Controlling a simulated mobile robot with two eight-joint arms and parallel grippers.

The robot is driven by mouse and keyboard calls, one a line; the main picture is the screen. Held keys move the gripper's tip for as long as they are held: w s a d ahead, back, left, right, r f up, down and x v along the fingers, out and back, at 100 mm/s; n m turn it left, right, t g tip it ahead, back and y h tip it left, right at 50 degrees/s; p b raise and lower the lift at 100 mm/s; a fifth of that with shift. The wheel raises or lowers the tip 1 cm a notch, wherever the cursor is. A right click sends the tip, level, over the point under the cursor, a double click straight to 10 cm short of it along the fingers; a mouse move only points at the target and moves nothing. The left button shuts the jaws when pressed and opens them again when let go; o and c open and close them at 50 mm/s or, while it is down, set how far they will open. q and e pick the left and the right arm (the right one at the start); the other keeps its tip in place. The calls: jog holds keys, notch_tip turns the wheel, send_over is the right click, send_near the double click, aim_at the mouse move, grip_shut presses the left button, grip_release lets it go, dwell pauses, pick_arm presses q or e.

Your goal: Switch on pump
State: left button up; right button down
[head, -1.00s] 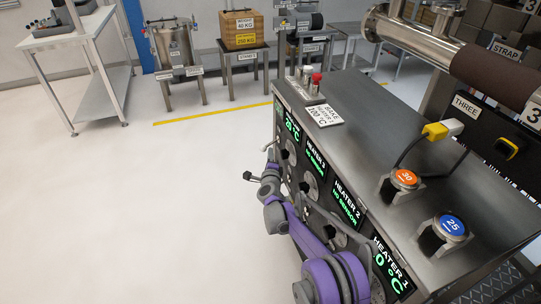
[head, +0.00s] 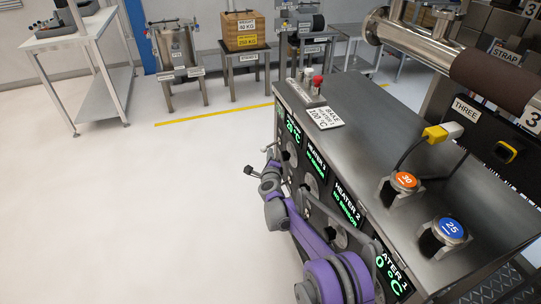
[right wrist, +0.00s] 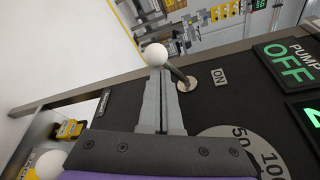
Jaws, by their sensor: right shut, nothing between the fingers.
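The pump toggle switch is a metal lever (right wrist: 178,75) with a white ball knob (right wrist: 155,54) on a dark panel in the right wrist view. An ON label (right wrist: 219,76) sits beside its base. The green pump display (right wrist: 292,62) reads OFF. My right gripper (right wrist: 160,76) is shut and empty. Its fingertips are right at the ball knob, overlapping it in the picture; I cannot tell whether they touch. In the head view my right gripper (head: 270,150) is at the far end of the console's front face, and the switch cannot be made out there. My left gripper is not in view.
The steel console (head: 340,105) carries heater displays on its front. On top are an orange 30 knob (head: 404,180), a blue 25 knob (head: 451,228) and a red button (head: 318,80). A white table (head: 75,38) stands at the back left. The floor left of the console is clear.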

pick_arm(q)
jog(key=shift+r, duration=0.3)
pick_arm(e)
jog(key=shift+a+r, duration=0.15)
jog(key=shift+r, duration=0.4)
jog(key=shift+a+r, duration=0.15)
jog(key=shift+r, duration=0.35)
pick_arm(q)
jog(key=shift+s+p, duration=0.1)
jog(key=shift+p, duration=0.2)
pick_arm(e)
jog(key=shift+r, duration=0.2)
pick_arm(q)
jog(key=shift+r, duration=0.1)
pick_arm(e)
jog(key=shift+s, duration=0.1)
